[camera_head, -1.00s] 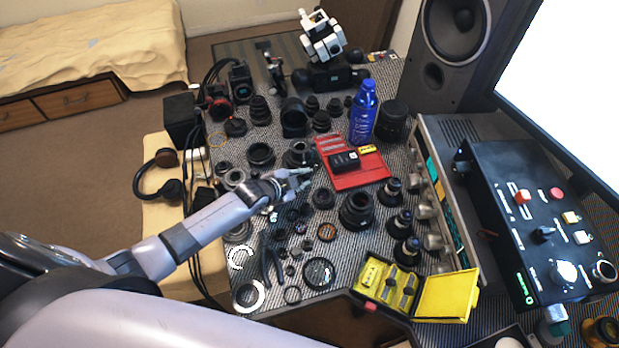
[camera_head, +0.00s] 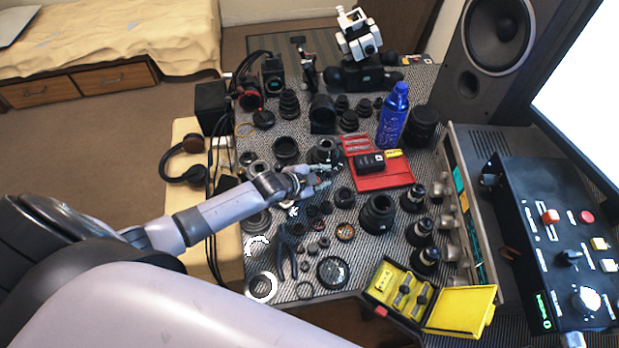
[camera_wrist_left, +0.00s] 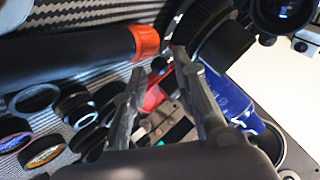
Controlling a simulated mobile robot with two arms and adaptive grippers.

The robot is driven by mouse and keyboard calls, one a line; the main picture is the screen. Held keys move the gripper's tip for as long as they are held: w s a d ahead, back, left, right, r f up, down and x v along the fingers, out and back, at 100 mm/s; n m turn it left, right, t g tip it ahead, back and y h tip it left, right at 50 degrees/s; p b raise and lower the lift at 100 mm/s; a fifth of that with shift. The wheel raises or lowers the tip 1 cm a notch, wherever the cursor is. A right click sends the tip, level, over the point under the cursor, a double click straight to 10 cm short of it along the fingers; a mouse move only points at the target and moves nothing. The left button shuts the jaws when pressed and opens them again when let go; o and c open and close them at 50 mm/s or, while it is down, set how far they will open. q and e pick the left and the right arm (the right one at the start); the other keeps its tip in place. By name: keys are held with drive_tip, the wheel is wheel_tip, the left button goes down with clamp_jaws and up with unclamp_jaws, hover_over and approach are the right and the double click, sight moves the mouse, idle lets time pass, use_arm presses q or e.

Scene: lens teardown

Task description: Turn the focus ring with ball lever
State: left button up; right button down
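In the head view a dark lens (camera_head: 325,151) stands near the middle of the table, just beyond my left gripper (camera_head: 318,184). The gripper is low over the table, left of the red tray. In the left wrist view its two grey fingers (camera_wrist_left: 160,64) are apart. A small dark ball (camera_wrist_left: 159,64) shows between the fingertips; whether they touch it I cannot tell. A large dark lens body (camera_wrist_left: 222,42) is just past the right fingertip. The focus ring cannot be picked out clearly. My right gripper is not in view.
A red tray (camera_head: 372,183) with a black box is right of the gripper. A blue bottle (camera_head: 393,117) stands behind it. Several lenses and rings crowd the table around the gripper. A yellow case (camera_head: 466,309) lies open at the front. A dark cylinder with an orange end (camera_wrist_left: 145,42) shows in the wrist view.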

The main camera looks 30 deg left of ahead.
use_arm(q)
drive_tip(key=v, duration=1.1)
drive_tip(key=shift+c, duration=0.3)
